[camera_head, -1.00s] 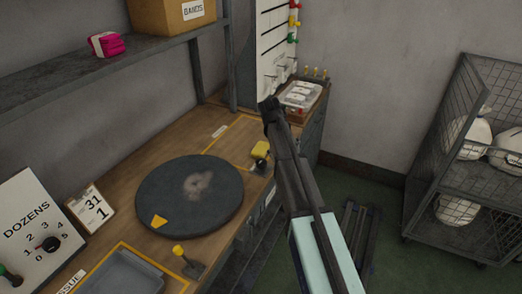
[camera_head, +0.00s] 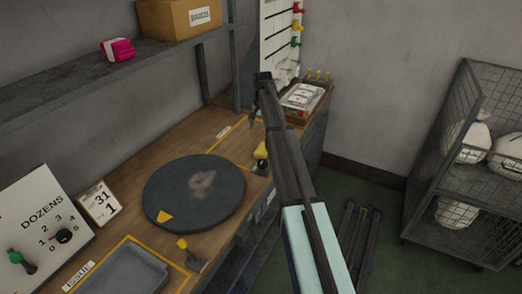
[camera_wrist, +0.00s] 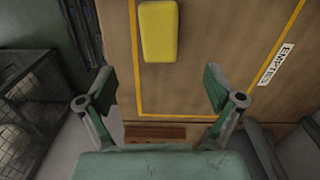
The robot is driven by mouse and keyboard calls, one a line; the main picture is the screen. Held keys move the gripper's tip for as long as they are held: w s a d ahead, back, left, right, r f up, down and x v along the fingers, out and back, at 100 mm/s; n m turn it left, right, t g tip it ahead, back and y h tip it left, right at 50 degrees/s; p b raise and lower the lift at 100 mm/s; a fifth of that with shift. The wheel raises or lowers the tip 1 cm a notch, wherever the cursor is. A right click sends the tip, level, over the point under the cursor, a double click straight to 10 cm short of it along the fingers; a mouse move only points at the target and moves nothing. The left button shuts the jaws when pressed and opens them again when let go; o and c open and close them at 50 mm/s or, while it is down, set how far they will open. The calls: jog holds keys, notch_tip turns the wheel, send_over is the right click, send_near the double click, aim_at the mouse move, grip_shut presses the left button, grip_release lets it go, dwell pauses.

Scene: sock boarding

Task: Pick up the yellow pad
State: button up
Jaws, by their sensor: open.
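The yellow pad (camera_wrist: 159,32) lies on the wooden bench inside a yellow-outlined area, near the bench edge. In the head view the pad (camera_head: 260,150) is partly hidden beside my arm. My gripper (camera_wrist: 160,85) is open and empty, with its two fingers spread wide. In the wrist view the pad is ahead of the fingertips, roughly centred between them, and apart from them. In the head view my gripper (camera_head: 254,117) is above the bench near the back, beyond the pad.
A dark round turntable (camera_head: 195,195) with a yellow triangle takes up the middle of the bench. A tray of white packs (camera_head: 302,97) stands behind. A wire cage (camera_head: 470,160) is at right.

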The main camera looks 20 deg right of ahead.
jog(key=p, duration=0.2)
send_over(263, 148)
jog(key=f, duration=0.6)
jog(key=shift+a+f, duration=0.2)
jog(key=shift+d+f+p, duration=0.15)
jog(key=shift+f+p, duration=0.75)
jog(key=shift+f, duration=1.7)
jog(key=c, duration=1.1)
